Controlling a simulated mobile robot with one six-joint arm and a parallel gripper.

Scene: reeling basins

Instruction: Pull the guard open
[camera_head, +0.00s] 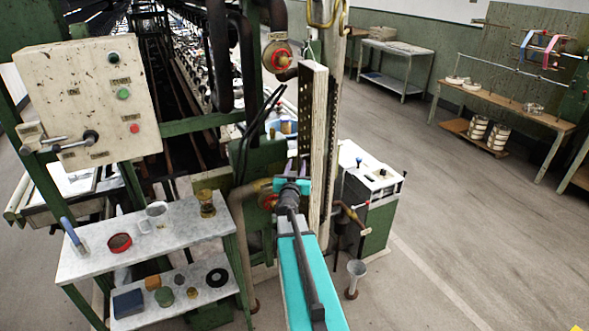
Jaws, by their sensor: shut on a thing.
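The guard (319,130) looks like a tall, narrow, upright cream panel with a dark perforated side, standing at the end of the green machine. My gripper (292,178) is at the lower left side of this panel, at the far end of my teal arm. It is shut on the guard, as far as I can tell. The exact part held is small and mostly hidden by the gripper and wrist.
A grey shelf table (180,226) with cups and tins stands left of my arm. A control box (90,98) hangs above it. A green cabinet (370,205) stands right of the guard, with a funnel-like cup (356,272) nearby. Open floor lies to the right.

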